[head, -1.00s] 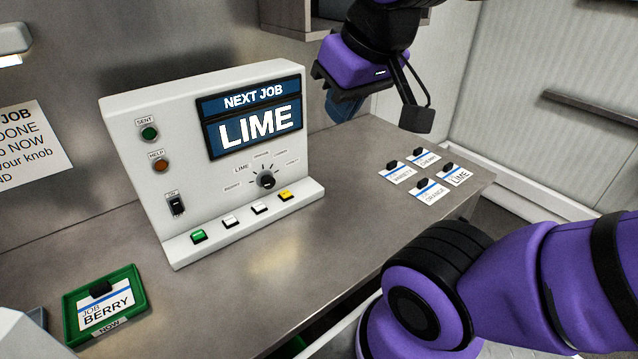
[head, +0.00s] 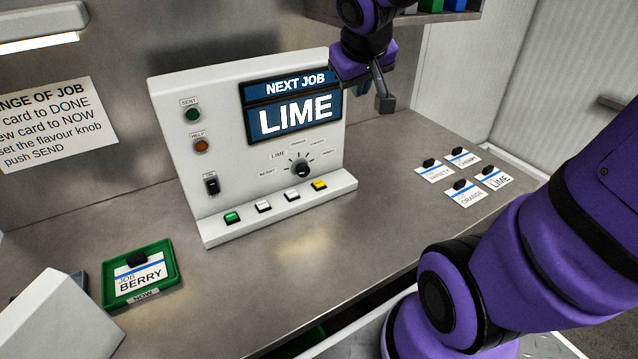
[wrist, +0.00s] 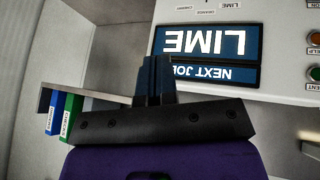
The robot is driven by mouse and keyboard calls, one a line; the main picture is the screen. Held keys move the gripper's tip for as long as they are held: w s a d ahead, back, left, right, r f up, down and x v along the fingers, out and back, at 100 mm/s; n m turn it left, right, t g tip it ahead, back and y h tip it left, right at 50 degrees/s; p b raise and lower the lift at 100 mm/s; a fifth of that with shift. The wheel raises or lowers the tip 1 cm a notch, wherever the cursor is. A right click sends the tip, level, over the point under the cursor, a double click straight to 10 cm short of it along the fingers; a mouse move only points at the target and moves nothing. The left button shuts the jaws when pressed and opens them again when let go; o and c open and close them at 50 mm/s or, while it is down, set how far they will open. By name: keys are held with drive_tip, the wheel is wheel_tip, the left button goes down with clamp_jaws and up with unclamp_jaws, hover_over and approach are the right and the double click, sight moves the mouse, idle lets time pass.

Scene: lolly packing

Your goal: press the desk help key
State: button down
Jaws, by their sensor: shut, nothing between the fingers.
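The desk console (head: 225,150) is a pale box with a screen (head: 293,110) reading NEXT JOB LIME. Along its front ledge sit a green key (head: 232,217), two white keys (head: 263,206) and (head: 292,195), and a yellow key (head: 320,185). Any labels on these keys are too small to read. An orange lamp (head: 201,146) is marked HELP. My gripper (wrist: 153,70) is shut and empty in the wrist view, with the screen upside down beyond it. In the head view it is high at the console's upper right, above the keys and apart from them; its fingertips are hard to make out.
A flavour knob (head: 301,168) and a black switch (head: 212,186) are on the console. A green tray (head: 168,252) holding a BERRY card stands at left. Several cards (head: 490,178) lie at right. The counter before the console is clear.

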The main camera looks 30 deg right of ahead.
drive_tip(key=w+d+f+y, duration=0.1)
drive_tip(key=w+d+f, duration=0.3)
drive_tip(key=w+f, duration=0.65)
drive_tip(key=t+y, duration=0.2)
drive_tip(key=y, duration=0.6)
hover_over(320, 182)
wheel_tip(320, 182, down, 13)
drive_tip(key=shift+m, duration=0.4)
drive_tip(key=shift+d+f, duration=0.1)
drive_tip(key=shift+f, duration=0.15)
drive_tip(key=shift+f, duration=4.3)
drive_tip(key=shift+f, duration=0.4)
